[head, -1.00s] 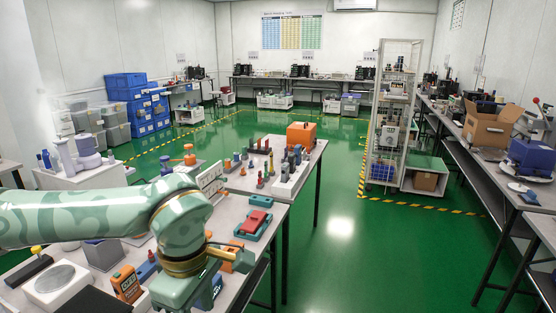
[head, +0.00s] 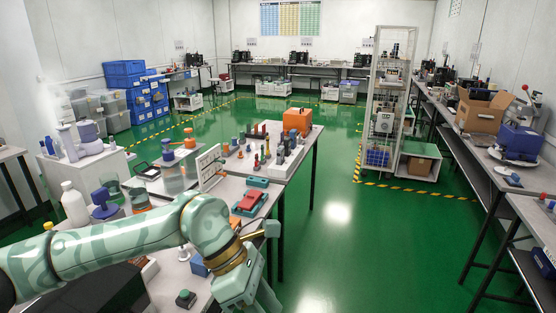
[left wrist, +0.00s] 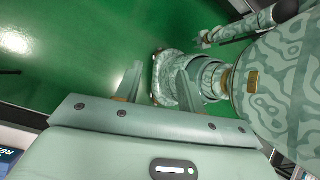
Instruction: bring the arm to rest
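My left arm (head: 120,245) comes in from the left of the head view and reaches across the near table. Its left gripper hangs down at the bottom edge of that view, beside the table's right edge, with the fingers largely cut off. In the left wrist view the left gripper (left wrist: 160,78) has its two fingers well apart, with nothing held between them. Green floor and part of my own body show beyond the fingers.
The near table carries a red and teal handheld device (head: 250,202), a white bottle (head: 74,203) and a green-buttoned box (head: 185,299). An orange box (head: 297,121) stands on the table behind. Open green floor (head: 345,240) lies to the right, before the right-hand benches.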

